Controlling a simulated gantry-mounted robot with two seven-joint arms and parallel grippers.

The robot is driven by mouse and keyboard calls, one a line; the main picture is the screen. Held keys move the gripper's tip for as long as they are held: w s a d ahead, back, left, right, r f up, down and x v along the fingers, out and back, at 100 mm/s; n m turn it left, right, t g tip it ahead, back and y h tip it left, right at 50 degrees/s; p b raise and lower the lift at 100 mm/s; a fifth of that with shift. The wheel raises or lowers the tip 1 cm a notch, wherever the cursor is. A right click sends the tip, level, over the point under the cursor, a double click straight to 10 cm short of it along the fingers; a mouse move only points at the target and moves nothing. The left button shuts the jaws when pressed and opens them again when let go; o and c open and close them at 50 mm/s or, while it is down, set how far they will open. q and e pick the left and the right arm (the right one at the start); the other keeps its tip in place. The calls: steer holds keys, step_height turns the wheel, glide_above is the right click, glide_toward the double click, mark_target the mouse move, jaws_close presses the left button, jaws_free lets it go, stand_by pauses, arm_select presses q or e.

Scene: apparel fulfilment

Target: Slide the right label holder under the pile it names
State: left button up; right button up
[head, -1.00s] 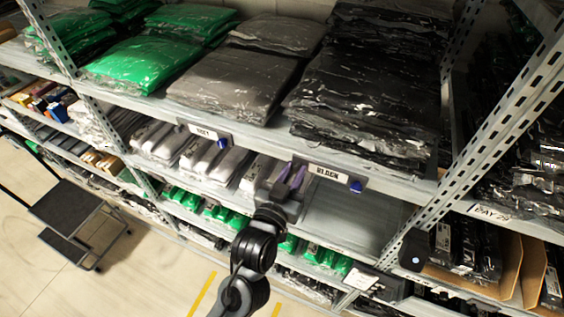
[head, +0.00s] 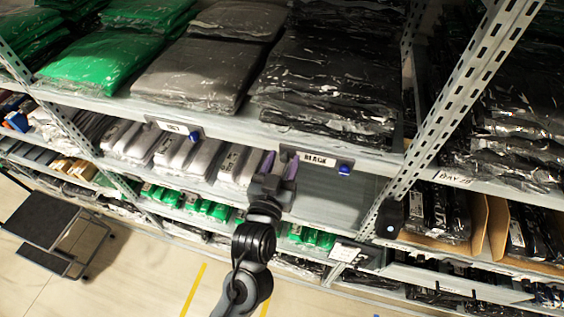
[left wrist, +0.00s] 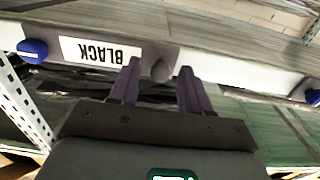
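The right label holder (head: 317,160), a grey strip with a white card reading BLACK and a blue knob at its right end, sits on the shelf's front edge below the black bagged pile (head: 330,75). My left gripper (head: 279,166) is at the holder's left end. In the left wrist view, the holder (left wrist: 150,55) appears upside down, and my left gripper's purple fingers (left wrist: 158,82) stand apart with a grey knob between them; contact is unclear. Another label holder (head: 178,128) sits to the left, below the grey bagged pile (head: 210,70). My right gripper is not in view.
Green bagged piles (head: 100,58) lie further left on the shelf. A slotted upright post (head: 450,110) stands to the right, with cardboard boxes (head: 485,230) of black bags beyond it. The lower shelf has a bare stretch (head: 340,208). A step cart (head: 50,220) stands on the floor.

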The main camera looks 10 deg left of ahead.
arm_select(q)
steer(key=shift+s+f, duration=0.1)
steer(key=shift+s, duration=0.55)
steer(key=s+a+b, duration=0.1)
steer(key=s+b, duration=0.1)
steer(key=s, duration=0.7)
steer(key=shift+s, duration=0.25)
